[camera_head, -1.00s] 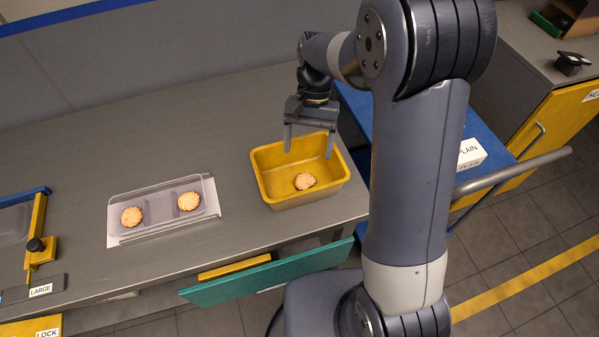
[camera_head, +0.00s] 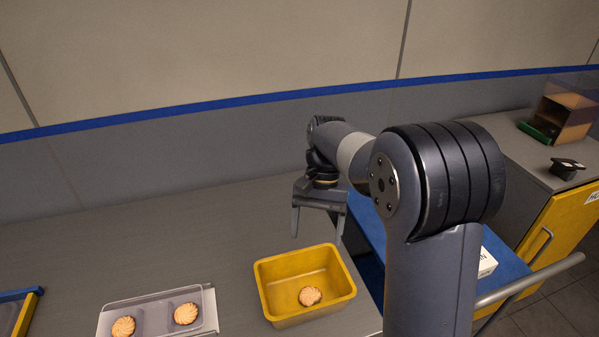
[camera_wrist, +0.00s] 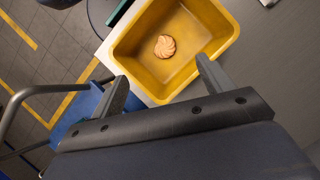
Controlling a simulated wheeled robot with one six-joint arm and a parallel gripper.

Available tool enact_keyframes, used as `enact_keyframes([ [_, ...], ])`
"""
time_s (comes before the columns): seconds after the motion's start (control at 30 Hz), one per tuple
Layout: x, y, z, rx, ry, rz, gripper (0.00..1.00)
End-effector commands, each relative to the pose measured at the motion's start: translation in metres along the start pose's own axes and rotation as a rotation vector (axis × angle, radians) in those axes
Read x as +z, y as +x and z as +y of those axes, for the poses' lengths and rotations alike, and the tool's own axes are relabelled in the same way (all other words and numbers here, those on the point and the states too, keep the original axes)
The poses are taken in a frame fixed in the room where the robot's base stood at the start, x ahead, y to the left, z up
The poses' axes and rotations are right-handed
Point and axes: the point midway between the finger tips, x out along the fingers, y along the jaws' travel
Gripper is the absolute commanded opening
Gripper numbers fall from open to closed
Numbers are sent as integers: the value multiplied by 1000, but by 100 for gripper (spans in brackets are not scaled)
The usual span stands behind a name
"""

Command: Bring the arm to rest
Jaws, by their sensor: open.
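My gripper (camera_head: 318,238) is open and empty in the head view. It hangs above the bench, over the back part of the yellow bin, and does not touch it. In the wrist view my gripper (camera_wrist: 160,88) shows both fingers spread, with nothing between them. The yellow bin (camera_head: 263,290) stands near the bench's front right and holds one round biscuit (camera_head: 310,296). The bin's wall (camera_wrist: 235,25) and the biscuit (camera_wrist: 165,46) also show in the wrist view.
A clear tray (camera_head: 152,318) on the left holds two biscuits (camera_head: 186,313) (camera_head: 123,327). A blue cart (camera_head: 365,225) with a metal handle (camera_head: 530,280) stands right of the bench. A yellow-fronted cabinet (camera_head: 560,220) stands farther right. The bench (camera_head: 130,240) behind the tray is clear.

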Motion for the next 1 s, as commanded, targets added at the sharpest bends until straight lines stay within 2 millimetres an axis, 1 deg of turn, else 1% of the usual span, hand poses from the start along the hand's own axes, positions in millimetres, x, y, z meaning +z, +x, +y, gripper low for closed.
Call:
enact_keyframes([
  [0.47, 1, 92, 0, 2, 0, -5, 76],
  [0.5, 3, 93, 0, 1, 0, -3, 76],
  [0.53, 5, 84, 0, -1, 0, 1, 76],
  [0.6, 9, 76, 0, -1, 0, 1, 76],
  [0.8, 17, 56, 0, 0, 0, 1, 76],
  [1.0, 21, 46, 0, 0, 0, 0, 76],
])
